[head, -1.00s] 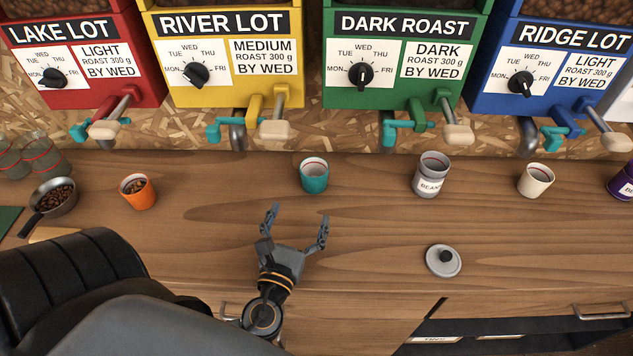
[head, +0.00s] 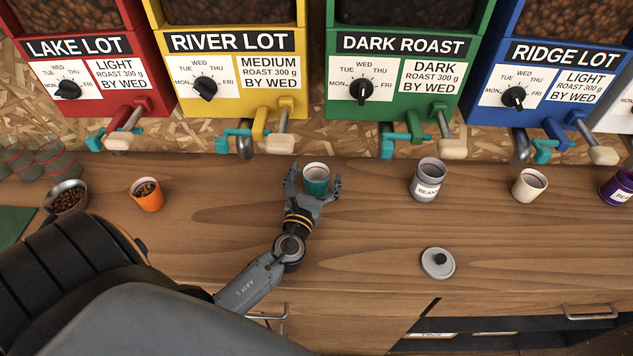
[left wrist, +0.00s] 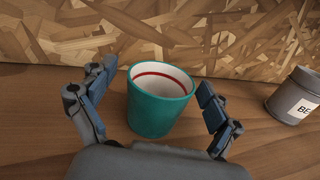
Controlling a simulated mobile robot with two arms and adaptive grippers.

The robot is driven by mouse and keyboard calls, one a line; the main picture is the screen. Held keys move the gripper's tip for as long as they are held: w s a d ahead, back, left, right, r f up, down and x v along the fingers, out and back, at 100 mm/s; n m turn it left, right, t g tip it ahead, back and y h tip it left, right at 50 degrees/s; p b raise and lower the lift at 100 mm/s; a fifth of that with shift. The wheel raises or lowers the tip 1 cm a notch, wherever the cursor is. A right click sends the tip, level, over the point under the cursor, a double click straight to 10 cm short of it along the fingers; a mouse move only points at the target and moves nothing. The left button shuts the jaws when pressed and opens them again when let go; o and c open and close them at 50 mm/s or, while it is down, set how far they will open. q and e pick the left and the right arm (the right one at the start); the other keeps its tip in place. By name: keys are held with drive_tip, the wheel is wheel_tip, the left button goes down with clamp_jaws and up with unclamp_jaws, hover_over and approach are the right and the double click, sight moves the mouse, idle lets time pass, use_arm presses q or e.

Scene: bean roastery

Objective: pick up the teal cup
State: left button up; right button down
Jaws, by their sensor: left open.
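The teal cup (head: 316,178) stands upright on the wooden counter, below the gap between the yellow and green dispensers. It has a white inside with a red line, and it looks empty. My left gripper (head: 314,178) is open, with one finger on each side of the cup. In the left wrist view the cup (left wrist: 160,104) stands between the two open fingers (left wrist: 155,100), with a visible gap on each side. My right gripper is not in view.
The orange cup (head: 147,195) with beans stands to the left. The grey bean canister (head: 427,180) and the cream cup (head: 529,185) stand to the right. A grey lid (head: 437,263) lies nearer the front. Dispenser spouts and handles (head: 280,143) hang behind the cup.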

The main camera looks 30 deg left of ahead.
use_arm(q)
drive_tip(key=shift+c, duration=0.4)
drive_tip(key=c, duration=1.2)
